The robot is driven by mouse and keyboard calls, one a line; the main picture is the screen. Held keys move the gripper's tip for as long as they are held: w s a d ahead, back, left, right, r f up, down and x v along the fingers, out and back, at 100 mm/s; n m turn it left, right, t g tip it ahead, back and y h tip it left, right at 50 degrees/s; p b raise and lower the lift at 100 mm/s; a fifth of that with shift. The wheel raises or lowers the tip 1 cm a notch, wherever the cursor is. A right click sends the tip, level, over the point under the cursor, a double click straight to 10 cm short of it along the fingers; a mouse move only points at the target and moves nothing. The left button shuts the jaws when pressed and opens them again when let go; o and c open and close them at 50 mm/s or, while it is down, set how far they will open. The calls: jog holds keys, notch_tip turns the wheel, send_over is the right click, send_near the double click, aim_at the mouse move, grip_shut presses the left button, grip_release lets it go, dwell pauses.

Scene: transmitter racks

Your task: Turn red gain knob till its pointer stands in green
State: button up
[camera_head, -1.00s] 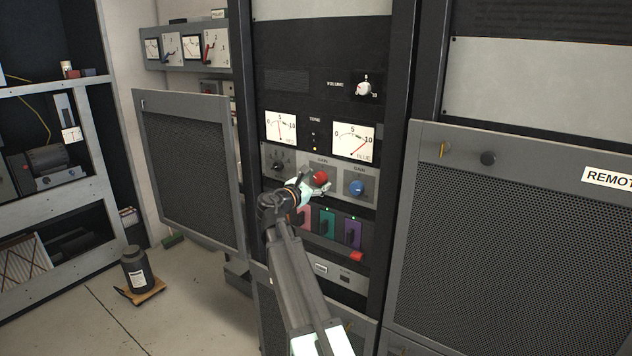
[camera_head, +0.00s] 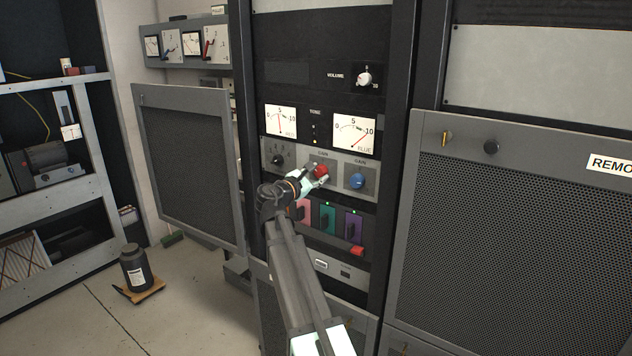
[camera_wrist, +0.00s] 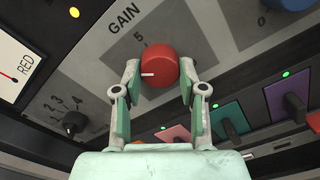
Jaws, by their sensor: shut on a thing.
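The red gain knob (camera_head: 320,170) sits on the grey panel strip under the word GAIN. In the wrist view the knob (camera_wrist: 160,62) lies between the fingertips, its white mark pointing to the lower left. My gripper (camera_wrist: 159,78) is shut on it, one finger on each side; the head view shows my gripper (camera_head: 317,177) at the panel from the lower left. The RED meter (camera_head: 281,121) stands above left, its needle near upright. Part of this meter (camera_wrist: 14,66) shows in the wrist view. I cannot make out a green zone on its scale.
A blue gain knob (camera_head: 357,181) is just right of my gripper, with the BLUE meter (camera_head: 354,131) above. A black selector knob (camera_head: 277,159) is to the left. Pink, teal (camera_head: 328,218) and purple modules with levers sit close below. A mesh door (camera_head: 190,170) stands open at left.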

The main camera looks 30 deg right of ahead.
jog(key=m+b, duration=0.4)
jog(key=b, duration=0.1)
jog(key=shift+w+f+m, duration=0.1)
jog(key=shift+f+m, duration=0.15)
jog(key=shift+m, duration=0.05)
jog(key=m+b, duration=0.3)
jog(key=b, duration=0.1)
jog(key=shift+m+b, duration=0.3)
jog(key=shift+m, duration=0.1)
jog(key=m+b, duration=0.3)
jog(key=b, duration=0.1)
jog(key=shift+r+m, duration=0.2)
jog(key=shift+m, duration=0.2)
jog(key=shift+r+m+b, duration=0.15)
jog(key=shift+m+b, duration=0.75)
jog(key=shift+b, duration=0.05)
jog(key=shift+r, duration=0.1)
jog(key=o, duration=1.1)
jog(key=shift+o, duration=0.2)
jog(key=shift+a, duration=0.1)
